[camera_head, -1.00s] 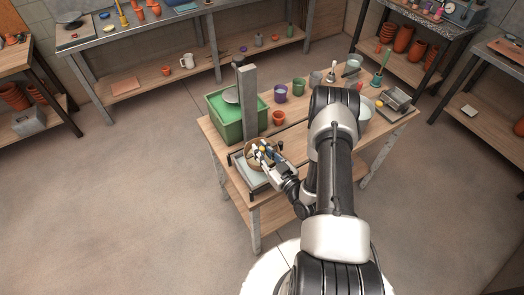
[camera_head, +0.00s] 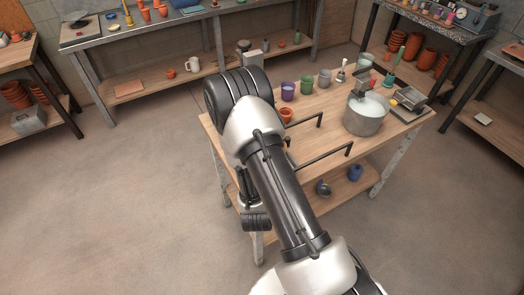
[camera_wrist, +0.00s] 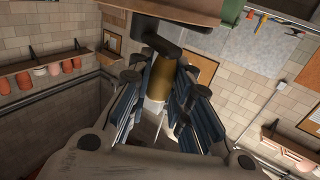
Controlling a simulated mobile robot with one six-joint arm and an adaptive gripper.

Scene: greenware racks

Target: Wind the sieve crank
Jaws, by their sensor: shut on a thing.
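In the wrist view, the two blue-and-black fingers of my gripper (camera_wrist: 160,92) are closed around a brown-yellow cylindrical handle (camera_wrist: 161,74). A black crank arm (camera_wrist: 150,27) joins the handle's far end. The fingertips lie on both sides of the handle, and its lower end sits between them. In the head view my arm covers the left end of the worktable (camera_head: 390,127), so the sieve, its crank and my fingers are hidden there.
Black rails (camera_head: 322,157) stand above the worktable near a steel pot (camera_head: 364,122). A purple cup (camera_head: 288,92), a green cup (camera_head: 307,87) and a terracotta pot (camera_head: 286,114) stand behind. A blue jar (camera_head: 355,173) is on the lower shelf. The floor at left is clear.

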